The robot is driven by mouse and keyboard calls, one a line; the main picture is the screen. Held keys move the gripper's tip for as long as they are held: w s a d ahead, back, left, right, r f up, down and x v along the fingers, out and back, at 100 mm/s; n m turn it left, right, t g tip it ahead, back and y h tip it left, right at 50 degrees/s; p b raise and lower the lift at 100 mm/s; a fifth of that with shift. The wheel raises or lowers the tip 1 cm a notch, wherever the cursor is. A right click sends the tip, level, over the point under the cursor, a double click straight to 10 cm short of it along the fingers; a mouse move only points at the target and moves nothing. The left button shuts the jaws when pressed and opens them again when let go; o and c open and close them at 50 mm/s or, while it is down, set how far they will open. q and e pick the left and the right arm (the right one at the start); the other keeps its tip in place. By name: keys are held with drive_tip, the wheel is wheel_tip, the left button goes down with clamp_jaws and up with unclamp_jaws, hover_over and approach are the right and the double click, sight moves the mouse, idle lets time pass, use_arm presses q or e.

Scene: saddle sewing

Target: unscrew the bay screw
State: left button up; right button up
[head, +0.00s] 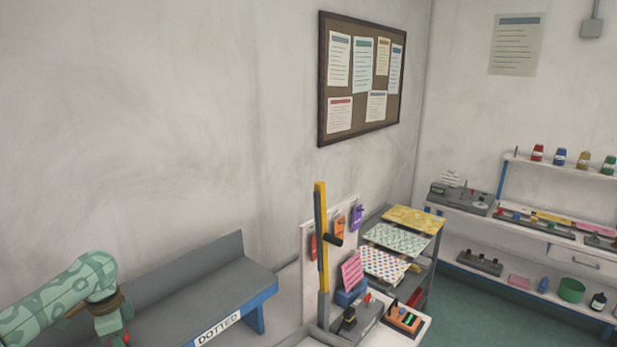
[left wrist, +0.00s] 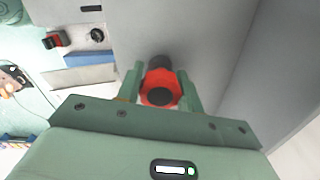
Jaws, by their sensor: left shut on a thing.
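The bay screw (left wrist: 160,88) appears in the left wrist view as a red faceted knob with a dark round end, close to a grey surface. My left gripper (left wrist: 161,84) is shut on it, with one green finger on each side of the red head. In the head view my left gripper (head: 112,335) is at the bottom left, cut off by the lower edge, and a small red part shows beside it. How far the screw is threaded in cannot be seen. My right gripper is in neither view.
A grey and blue bench (head: 200,290) labelled "DOTTED" stands along the wall by my left arm. A yellow upright post (head: 321,235) and a rack of patterned sheets (head: 400,240) stand to its right. In the left wrist view a grey panel (left wrist: 212,45) is close by.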

use_arm(q)
drive_tip(key=shift+s+n+p, duration=0.1)
drive_tip(key=shift+n+p, duration=0.9)
drive_tip(key=shift+p, duration=0.45)
drive_tip(key=shift+f+n+p, duration=0.1)
drive_tip(key=shift+n+p, duration=0.2)
drive_tip(key=shift+p, duration=0.05)
drive_tip(key=shift+n+p, duration=0.6)
drive_tip(key=shift+p, duration=0.25)
drive_tip(key=shift+d+n+p, duration=0.1)
drive_tip(key=shift+n+p, duration=0.5)
drive_tip(key=shift+n, duration=0.5)
drive_tip(key=shift+f, duration=0.1)
drive_tip(key=shift+s+p, duration=0.1)
drive_tip(key=shift+p, duration=0.2)
